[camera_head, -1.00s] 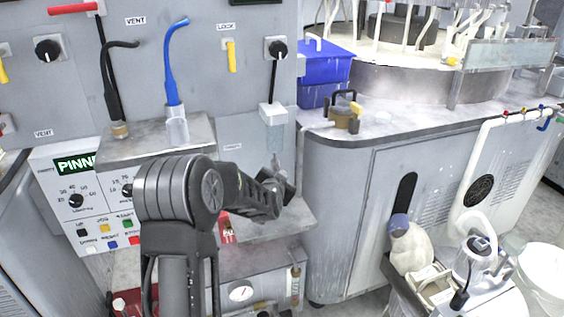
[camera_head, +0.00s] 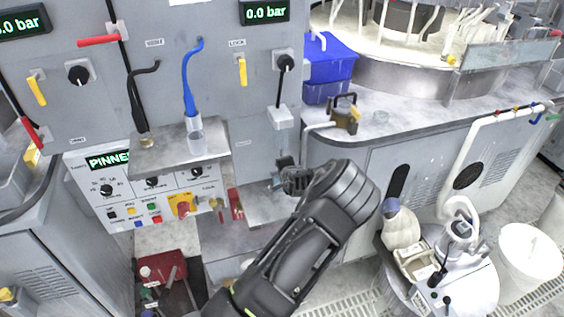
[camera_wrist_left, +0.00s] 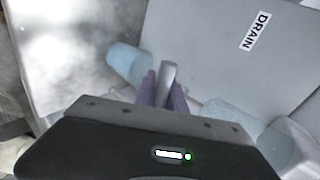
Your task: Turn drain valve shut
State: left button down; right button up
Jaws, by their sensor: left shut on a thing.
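My left gripper (camera_head: 283,178) reaches the panel below a small white box and a clear cylinder in the head view. My arm comes up from the bottom, bending at the right. In the left wrist view, the purple fingers of my left gripper (camera_wrist_left: 164,90) are shut on a short grey handle (camera_wrist_left: 168,77), which looks like the drain valve's lever. A white "DRAIN" label (camera_wrist_left: 255,31) is on the grey panel beside it. The valve body is hidden behind the gripper, so I cannot tell its angle. My right gripper is not in view.
A ledge (camera_head: 150,158) with a clear holder and blue hose (camera_head: 189,80) stands to the left. A control panel (camera_head: 110,185) is below it. Clear cylinders (camera_wrist_left: 124,60) are close to the fingers.

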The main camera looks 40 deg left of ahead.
pick_arm(q)
jog(key=shift+r+m+y, duration=0.2)
jog(key=shift+m+y, duration=0.1)
dwell(0.4)
jog(key=c, duration=1.4)
grip_release()
jog(key=shift+f+g, duration=0.15)
jog(key=shift+g, duration=0.15)
jog(key=b+v, duration=0.1)
jog(key=v, duration=0.6)
jog(key=shift+s+d+r, duration=0.15)
jog(key=shift+s+r, duration=0.05)
jog(key=shift+s, duration=0.1)
